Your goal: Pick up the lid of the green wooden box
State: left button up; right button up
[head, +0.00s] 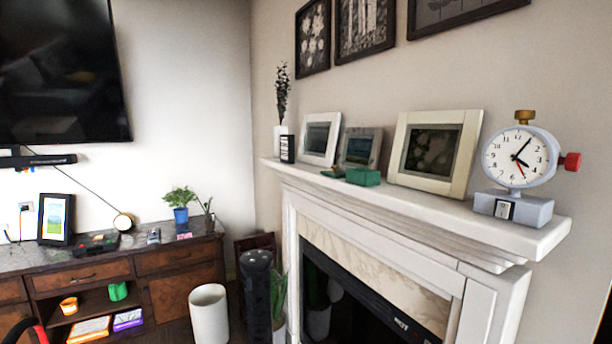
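A small green box (363,177) sits on the white mantel shelf, in front of a grey-framed picture (361,148). It is small in the view, and I cannot make out a seam between its lid and body or confirm that it is wooden. A flat, dark green and yellowish item (332,173) lies just left of it.
The mantel (440,205) also holds a large cream frame (433,150), a white frame (320,139) and a clock (520,158) at its right end. Below are a fireplace, a white bin (209,313) and a dark cylinder (257,295). A wooden cabinet (176,258) stands left.

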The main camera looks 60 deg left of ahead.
aim_at(335, 174)
jog(key=u, duration=1.65)
